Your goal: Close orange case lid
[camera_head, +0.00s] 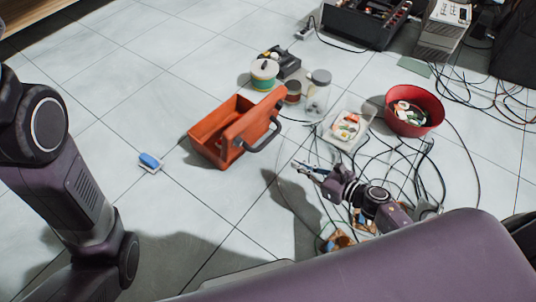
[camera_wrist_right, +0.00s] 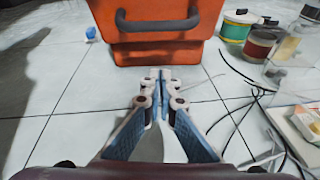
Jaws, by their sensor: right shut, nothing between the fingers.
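The orange case (camera_head: 208,147) sits on the tiled floor near the middle of the head view, its inside visible from above. Its lid (camera_head: 250,122) stands raised on the right side, with a dark handle (camera_head: 268,138) on its outer face. In the right wrist view the orange face (camera_wrist_right: 150,50) and dark handle (camera_wrist_right: 158,24) fill the top middle. My right gripper (camera_head: 298,166) is to the lower right of the case, apart from the handle. Its fingers (camera_wrist_right: 160,75) are shut and empty, pointing at the orange face. My left arm shows at the left; its gripper is out of view.
A blue-and-white object (camera_head: 149,162) lies left of the case. Spools (camera_head: 264,72), a clear jar (camera_head: 316,92), a clear tray (camera_head: 347,127) and a red bowl (camera_head: 413,112) stand behind and right. Loose cables (camera_head: 400,165) spread right of my right gripper.

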